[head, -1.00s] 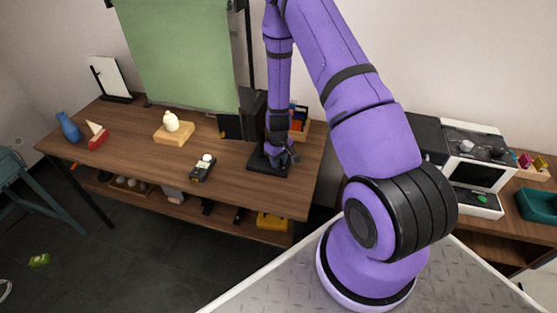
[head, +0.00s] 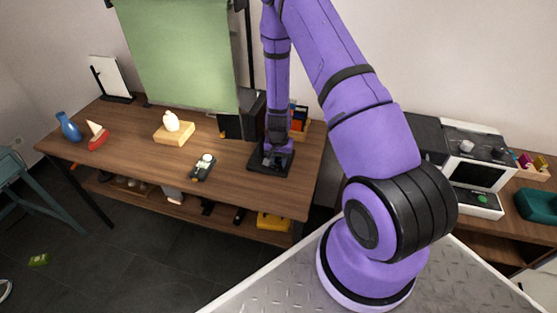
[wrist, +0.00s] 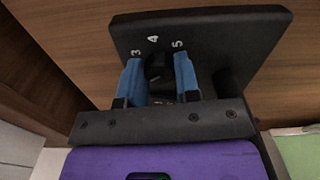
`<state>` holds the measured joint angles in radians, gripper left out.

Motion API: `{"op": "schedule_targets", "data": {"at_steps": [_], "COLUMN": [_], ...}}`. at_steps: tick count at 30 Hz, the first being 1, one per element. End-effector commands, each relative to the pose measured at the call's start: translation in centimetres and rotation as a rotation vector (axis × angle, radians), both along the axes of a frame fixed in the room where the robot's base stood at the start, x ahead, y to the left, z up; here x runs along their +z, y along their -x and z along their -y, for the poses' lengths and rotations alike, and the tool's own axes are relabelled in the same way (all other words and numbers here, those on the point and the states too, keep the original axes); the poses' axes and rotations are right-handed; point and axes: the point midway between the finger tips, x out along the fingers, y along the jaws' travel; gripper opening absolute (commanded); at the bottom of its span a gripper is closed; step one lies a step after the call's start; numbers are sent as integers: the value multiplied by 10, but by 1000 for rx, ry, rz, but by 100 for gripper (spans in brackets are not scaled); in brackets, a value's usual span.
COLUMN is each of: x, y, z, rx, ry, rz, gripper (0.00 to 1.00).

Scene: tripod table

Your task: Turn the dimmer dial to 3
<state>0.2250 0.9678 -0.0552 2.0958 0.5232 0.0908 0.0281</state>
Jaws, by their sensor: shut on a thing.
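The dimmer is a black panel (head: 257,167) on the right part of the wooden table in the head view. In the wrist view the panel (wrist: 225,38) carries white numbers 3, 4 and 5 along its far part. My gripper (wrist: 158,78) points down at the panel, its two blue fingers shut on the dark dial (wrist: 158,64), one on each side. The 3 is by the left finger, the 4 is between the fingers and the 5 is by the right one. The dial's pointer cannot be made out. In the head view my gripper (head: 276,158) hides the dial.
A black box (head: 254,105) and an orange bin (head: 300,128) stand close behind the dimmer. A small dark device (head: 202,170), a wooden block with a cream object (head: 174,134), a red-and-white boat (head: 97,138) and a blue vase (head: 68,128) stand left.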

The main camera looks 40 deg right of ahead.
Motion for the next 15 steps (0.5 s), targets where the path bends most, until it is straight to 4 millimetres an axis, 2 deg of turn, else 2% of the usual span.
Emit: {"op": "schedule_targets", "data": {"at_steps": [15], "x": [0], "y": [0], "z": [0], "rx": [-475], "ry": [0], "rz": [0], "gripper": [7]}}
